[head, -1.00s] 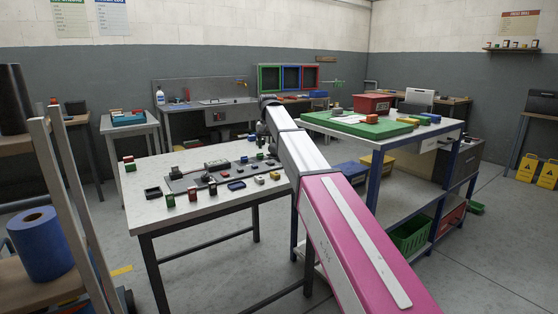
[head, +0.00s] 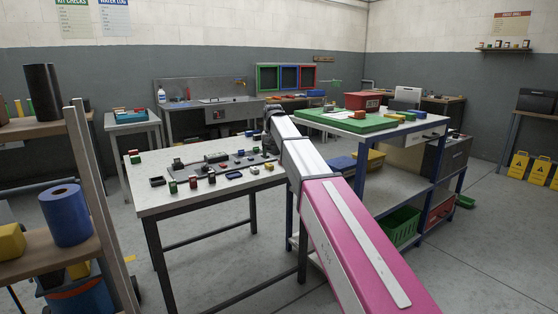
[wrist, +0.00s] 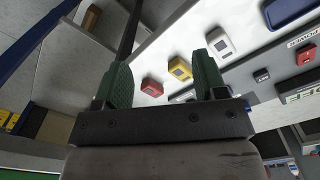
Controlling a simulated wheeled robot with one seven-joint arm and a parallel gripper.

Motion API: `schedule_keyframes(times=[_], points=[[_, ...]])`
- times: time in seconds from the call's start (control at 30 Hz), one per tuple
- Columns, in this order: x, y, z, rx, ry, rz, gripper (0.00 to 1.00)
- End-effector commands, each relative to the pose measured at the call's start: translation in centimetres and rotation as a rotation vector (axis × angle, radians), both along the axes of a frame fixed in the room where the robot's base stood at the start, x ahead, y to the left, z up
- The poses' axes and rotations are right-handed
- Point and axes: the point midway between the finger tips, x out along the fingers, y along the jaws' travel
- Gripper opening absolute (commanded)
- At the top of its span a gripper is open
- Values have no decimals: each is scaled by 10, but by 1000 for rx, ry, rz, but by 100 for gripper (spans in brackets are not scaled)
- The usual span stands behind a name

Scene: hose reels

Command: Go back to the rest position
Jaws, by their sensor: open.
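My gripper (wrist: 165,75) shows in the wrist view with its two green fingers spread apart and nothing between them. Beyond the fingers are a red block (wrist: 152,87), a yellow block (wrist: 180,68) and a white block (wrist: 220,43) on the light worktable (wrist: 265,45). In the head view my arm reaches forward from the lower right, and its far end is by the right edge of the worktable (head: 160,203). The fingers are hidden in the head view.
A blue-legged bench with a green board (head: 335,122) and a red box (head: 362,100) stands right of my arm. A wooden shelf (head: 40,250) with a blue roll (head: 66,218) is close on the left. Open floor (head: 480,260) lies at the right.

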Motion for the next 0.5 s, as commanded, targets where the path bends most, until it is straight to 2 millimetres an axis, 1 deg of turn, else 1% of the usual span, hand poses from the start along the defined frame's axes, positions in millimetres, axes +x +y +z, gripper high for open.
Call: schedule_keyframes(times=[0.03,0.17,0.27,0.37,0.4,0.47,0.5], points=[[-6,-6,-11,-1,2,0,65],[-17,-18,-36,0,2,1,65],[-28,-32,-59,0,1,0,65],[-42,-46,-87,0,2,1,65],[-50,-54,-101,-1,3,1,65],[-64,-67,-123,-1,3,0,65],[-76,-77,-140,-1,4,0,65]])
